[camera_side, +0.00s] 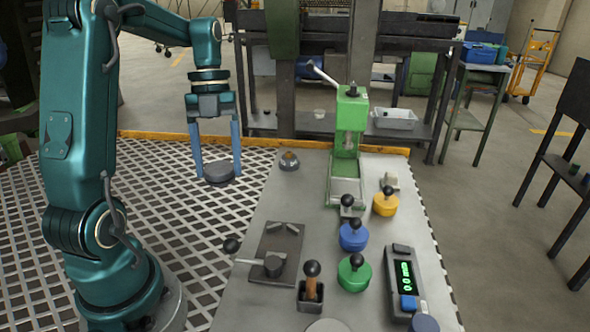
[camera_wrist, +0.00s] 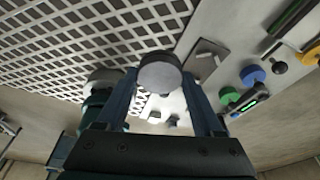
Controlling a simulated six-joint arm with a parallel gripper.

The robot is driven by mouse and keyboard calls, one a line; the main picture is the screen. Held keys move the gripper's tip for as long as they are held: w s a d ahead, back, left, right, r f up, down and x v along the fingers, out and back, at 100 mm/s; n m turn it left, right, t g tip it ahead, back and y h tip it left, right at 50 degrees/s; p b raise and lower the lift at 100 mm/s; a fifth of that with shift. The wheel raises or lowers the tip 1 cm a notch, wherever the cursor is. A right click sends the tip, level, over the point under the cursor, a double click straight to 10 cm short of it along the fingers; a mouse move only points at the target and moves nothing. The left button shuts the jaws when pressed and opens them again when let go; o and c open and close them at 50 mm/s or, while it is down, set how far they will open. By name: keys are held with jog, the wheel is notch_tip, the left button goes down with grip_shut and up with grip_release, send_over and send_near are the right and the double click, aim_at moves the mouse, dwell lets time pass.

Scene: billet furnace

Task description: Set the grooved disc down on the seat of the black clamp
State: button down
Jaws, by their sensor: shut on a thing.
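The disc (camera_side: 219,173) is dark grey and round. It hangs level between the blue fingertips of my gripper (camera_side: 218,174), above the grated floor left of the bench. In the wrist view my gripper (camera_wrist: 163,88) is shut on the disc (camera_wrist: 160,74), whose flat grey face shows. I cannot make out its groove. The black clamp (camera_side: 285,241) lies on the bench, to the right of and nearer the camera than the disc. It has a dark plate, a round block and a ball-ended lever at its left. The disc is well apart from it.
A green press (camera_side: 350,125) stands at the bench's back. A grey-based knob (camera_side: 289,161) is left of it.

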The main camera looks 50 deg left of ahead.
jog(key=shift+s+d+r+m, duration=0.1)
jog(key=shift+s+d+m, duration=0.05)
jog(key=shift+d+m, duration=0.25)
send_over(281, 244)
jog(key=f, duration=0.4)
jog(key=a+f, duration=0.1)
jog(key=f, duration=0.1)
jog(key=shift+w+f, duration=0.2)
jog(key=shift+f, duration=0.15)
jog(key=shift+w+a+x, duration=0.15)
jog(key=shift+a+x, duration=0.05)
jog(key=shift+x, duration=0.8)
jog(key=shift+w+a+x, duration=0.1)
jog(key=shift+a+x, duration=0.1)
jog(key=shift+x, duration=0.8)
jog(key=shift+w+f, duration=0.1)
jog(key=shift+f, duration=0.15)
grip_release()
